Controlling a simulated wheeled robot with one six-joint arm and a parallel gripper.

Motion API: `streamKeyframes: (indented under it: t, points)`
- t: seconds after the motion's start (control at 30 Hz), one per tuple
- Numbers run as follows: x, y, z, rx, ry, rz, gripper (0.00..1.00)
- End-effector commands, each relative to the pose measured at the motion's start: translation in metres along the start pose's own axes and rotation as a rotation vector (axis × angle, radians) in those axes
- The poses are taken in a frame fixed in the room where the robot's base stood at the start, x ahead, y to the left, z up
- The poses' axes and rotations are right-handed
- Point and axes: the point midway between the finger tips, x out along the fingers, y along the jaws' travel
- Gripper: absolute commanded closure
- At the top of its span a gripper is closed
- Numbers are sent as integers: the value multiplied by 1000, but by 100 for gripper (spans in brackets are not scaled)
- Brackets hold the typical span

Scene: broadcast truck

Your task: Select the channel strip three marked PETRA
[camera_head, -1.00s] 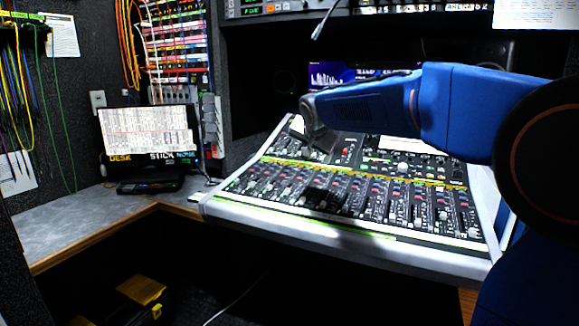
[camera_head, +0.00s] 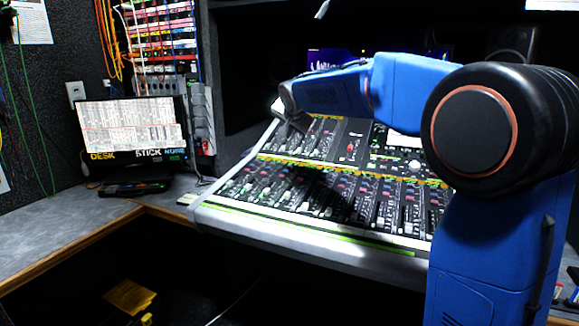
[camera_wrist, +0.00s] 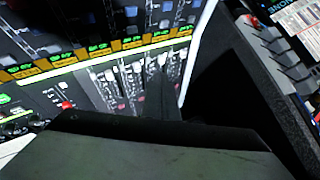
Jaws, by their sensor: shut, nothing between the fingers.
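The mixing console (camera_head: 300,247) spans the middle of the head view, sloping up away from me, with rows of faders, buttons and a yellow-green label strip (camera_head: 300,166). My gripper (camera_head: 303,128) is over the upper left part of the console, jaws shut and empty. In the wrist view my gripper (camera_wrist: 161,88) shows as a dark finger in front of a fader bank (camera_wrist: 120,83), near the label strip (camera_wrist: 90,52). Whether it touches the panel I cannot tell. Strip names are too small to read, so I cannot pick out PETRA. My arm's shadow darkens several strips.
A monitor (camera_head: 130,130) stands left of the console on the grey desk (camera_head: 60,225). A patch panel (camera_head: 165,45) with coloured cables is on the wall behind. A dark side wall (camera_wrist: 255,90) borders the console in the wrist view. A yellow item (camera_head: 130,296) lies on the floor.

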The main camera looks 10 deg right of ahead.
Motion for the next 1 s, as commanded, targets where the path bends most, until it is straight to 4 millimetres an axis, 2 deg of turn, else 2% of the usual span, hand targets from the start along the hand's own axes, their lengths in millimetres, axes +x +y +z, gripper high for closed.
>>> streamKeyframes:
  t: [0.27, 0.73, 1.0]
  points:
    - [12, 9, 9, 1, -1, 2, 100]
    - [50, 36, 36, 0, -1, 2, 100]
    - [60, 44, 44, 0, 0, 0, 100]
